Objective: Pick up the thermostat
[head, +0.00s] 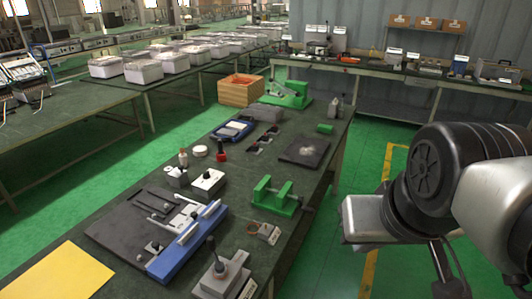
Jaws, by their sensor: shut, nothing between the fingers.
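I cannot tell for certain which item is the thermostat. One candidate is a small white box with a dark knob (207,183) on the middle of the green-topped workbench. Another is a small brownish box (263,232) near the bench's right edge. Both stand on the bench, apart from my arm. My arm is at the right of the head view, over the green floor beside the bench. Its black and silver links show, but I cannot make out my gripper's fingertips. Nothing on the bench is seen touching my arm.
The workbench (130,272) also carries a blue-edged fixture (187,240), a green clamp (276,196), a grey lever device (222,272), a yellow sheet (60,275) and an orange crate (240,90). Further tables stand left and behind. Green floor is clear right of the bench.

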